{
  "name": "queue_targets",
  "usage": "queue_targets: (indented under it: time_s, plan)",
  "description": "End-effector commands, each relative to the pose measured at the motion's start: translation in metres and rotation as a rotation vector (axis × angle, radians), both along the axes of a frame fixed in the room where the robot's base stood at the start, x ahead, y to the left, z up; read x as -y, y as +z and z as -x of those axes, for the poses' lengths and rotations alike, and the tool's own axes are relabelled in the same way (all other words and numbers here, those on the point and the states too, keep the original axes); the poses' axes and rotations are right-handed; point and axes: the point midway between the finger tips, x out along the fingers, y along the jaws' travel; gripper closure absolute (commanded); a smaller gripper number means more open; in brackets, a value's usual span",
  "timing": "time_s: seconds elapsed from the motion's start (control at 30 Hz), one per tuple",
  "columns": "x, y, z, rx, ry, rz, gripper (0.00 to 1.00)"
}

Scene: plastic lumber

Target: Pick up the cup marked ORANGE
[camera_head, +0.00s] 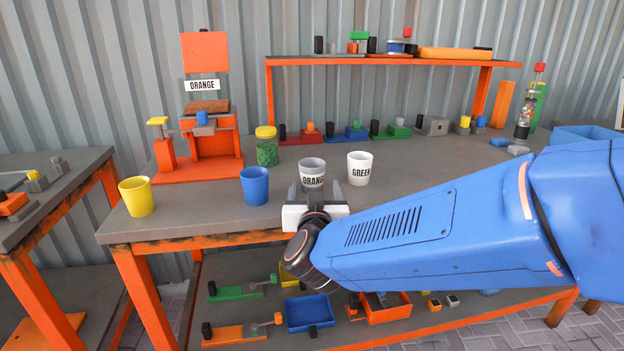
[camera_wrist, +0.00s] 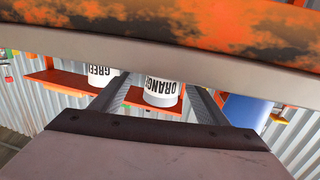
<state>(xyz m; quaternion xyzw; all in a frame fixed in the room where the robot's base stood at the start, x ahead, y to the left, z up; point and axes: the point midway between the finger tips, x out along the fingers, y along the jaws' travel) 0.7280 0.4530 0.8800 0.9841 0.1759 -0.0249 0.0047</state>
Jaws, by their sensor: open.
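In the wrist view, which is upside down, the ORANGE cup (camera_wrist: 161,88) shows between the two fingers of my gripper (camera_wrist: 158,82). I cannot tell whether the fingertips reach past the cup's near wall. Nothing is held.
A white cup marked GREEN (camera_head: 359,169) stands close on the right, and a blue cup (camera_head: 255,186) on the left. A yellow cup (camera_head: 137,196) is farther left. A jar with green contents (camera_head: 267,147) stands behind. The workbench (camera_head: 200,215) has an orange front edge.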

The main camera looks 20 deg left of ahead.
Motion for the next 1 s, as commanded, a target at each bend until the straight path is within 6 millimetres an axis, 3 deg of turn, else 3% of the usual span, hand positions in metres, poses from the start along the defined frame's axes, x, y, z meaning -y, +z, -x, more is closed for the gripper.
queue_targets:
  time_s: [0.23, 0.53, 0.8, 1.0]
  plan:
    - [-0.007, 0.001, -0.011, 0.001, -0.001, -0.001, 0.32]
    - [-0.025, 0.0, -0.045, 0.001, 0.0, 0.0, 0.32]
    - [-0.026, 0.0, -0.048, 0.001, 0.001, -0.001, 0.32]
    - [-0.026, 0.0, -0.048, 0.001, 0.001, -0.001, 0.78]
